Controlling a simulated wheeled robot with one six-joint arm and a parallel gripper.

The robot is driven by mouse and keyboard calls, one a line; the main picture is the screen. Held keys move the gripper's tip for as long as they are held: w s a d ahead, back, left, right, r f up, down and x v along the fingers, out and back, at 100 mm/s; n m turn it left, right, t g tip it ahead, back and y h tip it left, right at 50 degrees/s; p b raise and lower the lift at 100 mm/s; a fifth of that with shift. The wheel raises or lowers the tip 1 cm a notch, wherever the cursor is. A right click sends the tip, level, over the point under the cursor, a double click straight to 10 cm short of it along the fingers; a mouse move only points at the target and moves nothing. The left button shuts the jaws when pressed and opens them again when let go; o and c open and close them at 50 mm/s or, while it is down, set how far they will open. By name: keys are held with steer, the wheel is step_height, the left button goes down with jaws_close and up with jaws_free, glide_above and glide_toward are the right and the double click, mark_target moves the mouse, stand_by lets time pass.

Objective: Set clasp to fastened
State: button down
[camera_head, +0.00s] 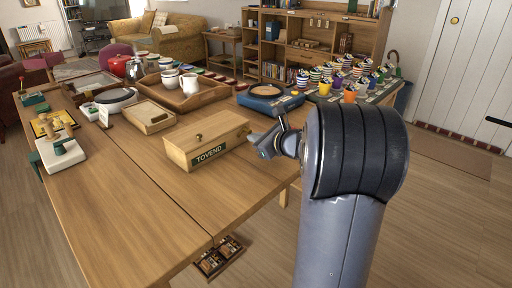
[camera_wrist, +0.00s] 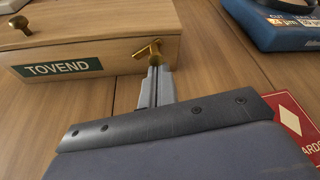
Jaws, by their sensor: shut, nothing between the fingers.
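A pale wooden box (camera_head: 208,133) labelled TOVEND sits on the table; its front and label also show in the wrist view (camera_wrist: 100,40). The clasp (camera_wrist: 148,49) is a small brass bar on a round brass pivot, at the right end of the box's front; the bar lies slanted. It cannot be made out in the head view. My gripper (camera_wrist: 155,72) is shut and empty, its fingertips right at the brass pivot; I cannot tell whether they touch it. In the head view my gripper (camera_head: 264,143) is beside the box's right end.
A blue device (camera_head: 270,98) stands behind the box, and striped cups (camera_head: 330,75) stand farther right. A wooden tray (camera_head: 185,95) with white crockery is behind. A red card (camera_wrist: 291,122) is at lower right in the wrist view. The table in front of the box is clear.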

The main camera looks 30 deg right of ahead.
steer(key=n+b, duration=0.2)
steer(key=n+t+h+b, duration=0.1)
steer(key=b, duration=0.1)
steer(key=shift+a+r, duration=0.2)
steer(key=shift+r, duration=0.05)
steer(key=shift+s+r+b, duration=0.1)
steer(key=shift+r+b, duration=0.1)
steer(key=shift+b, duration=0.15)
steer(key=shift+a+r, duration=0.2)
steer(key=shift+r, duration=0.1)
steer(key=shift+s, duration=0.1)
